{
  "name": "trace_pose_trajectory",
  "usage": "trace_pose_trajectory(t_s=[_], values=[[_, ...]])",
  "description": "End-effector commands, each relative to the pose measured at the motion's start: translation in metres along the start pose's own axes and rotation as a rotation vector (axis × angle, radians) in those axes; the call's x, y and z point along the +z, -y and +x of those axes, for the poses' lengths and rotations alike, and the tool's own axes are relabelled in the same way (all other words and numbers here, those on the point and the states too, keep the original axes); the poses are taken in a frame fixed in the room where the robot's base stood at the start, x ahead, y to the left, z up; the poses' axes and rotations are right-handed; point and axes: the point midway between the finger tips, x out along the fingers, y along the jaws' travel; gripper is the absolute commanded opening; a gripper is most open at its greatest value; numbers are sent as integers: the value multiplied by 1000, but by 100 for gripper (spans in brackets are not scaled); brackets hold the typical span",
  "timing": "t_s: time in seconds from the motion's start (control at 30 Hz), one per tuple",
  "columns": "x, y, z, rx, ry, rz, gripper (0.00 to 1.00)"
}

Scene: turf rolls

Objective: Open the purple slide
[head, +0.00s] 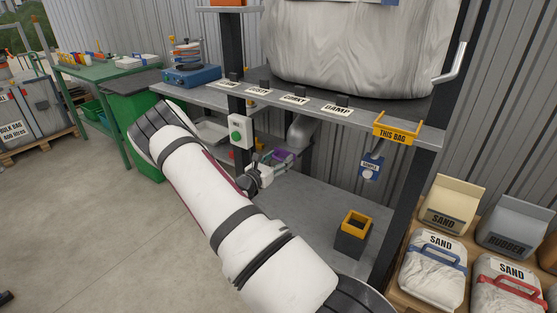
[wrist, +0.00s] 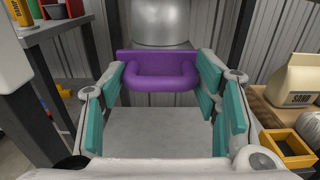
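The purple slide (wrist: 160,82) is a flat purple plate with a rounded loop handle, below a grey metal spout (wrist: 161,25). In the head view the purple slide (head: 285,154) shows only as a small patch under the shelf, partly hidden by my gripper (head: 262,176). In the wrist view my gripper (wrist: 162,98) is open, with teal pads spread to the left and right of the handle. The handle lies between or just beyond the fingertips, with small gaps at its sides; I cannot tell its exact depth. Nothing is held.
A grey shelf (head: 310,107) with label plates runs above my gripper. Dark posts stand nearby. A green-button box (head: 237,133) hangs left of my gripper. A black bin with an orange rim (head: 352,233) stands on the lower shelf. Sand bags (head: 432,272) sit at right.

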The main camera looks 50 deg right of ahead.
Motion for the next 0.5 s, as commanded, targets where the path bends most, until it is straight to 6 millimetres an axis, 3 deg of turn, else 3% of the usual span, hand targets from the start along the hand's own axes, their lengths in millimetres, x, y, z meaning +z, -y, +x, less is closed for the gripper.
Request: trace_pose_trajectory(t_s=[0.03, 0.1, 0.23, 0.5], values=[[0, 0, 0, -1, 1, -1, 21], [0, 0, 0, -1, 1, -1, 6], [1, 0, -8, 2, 0, -2, 6], [2, 0, -49, 2, 2, -3, 6]])
